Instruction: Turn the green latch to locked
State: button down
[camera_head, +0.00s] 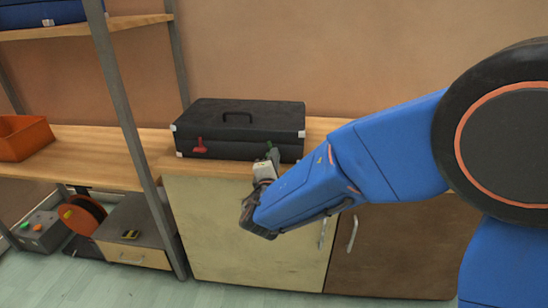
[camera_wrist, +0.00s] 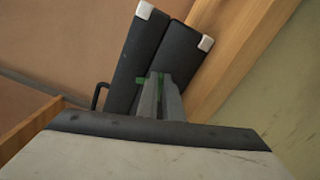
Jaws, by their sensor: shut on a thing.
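A black case (camera_head: 240,120) with pale corner caps and a top handle stands on the wooden top of a low cabinet. The green latch (camera_head: 272,151) is on the right part of the case's front, beside a red latch (camera_head: 199,146) on the left part. My gripper (camera_head: 270,160) reaches the case front from the right and is shut on the green latch. In the wrist view the two fingers (camera_wrist: 162,92) are close together, with bits of the green latch (camera_wrist: 140,82) showing beside them. The fingers hide most of the latch, so its exact angle is unclear.
The cabinet (camera_head: 235,230) has two doors with handles. A shelf rack post (camera_head: 130,130) stands left of the case. An orange bin (camera_head: 24,138) sits on the shelf at the far left. The case handle (camera_wrist: 98,97) shows in the wrist view.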

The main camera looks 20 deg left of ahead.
jog(key=shift+f+m, duration=0.25)
jog(key=shift+m, duration=1.65)
jog(key=c, duration=1.9)
grip_release()
jog(key=shift+d, duration=0.1)
jog(key=shift+s, duration=0.1)
jog(key=v, duration=1.7)
jog(key=shift+s, duration=0.15)
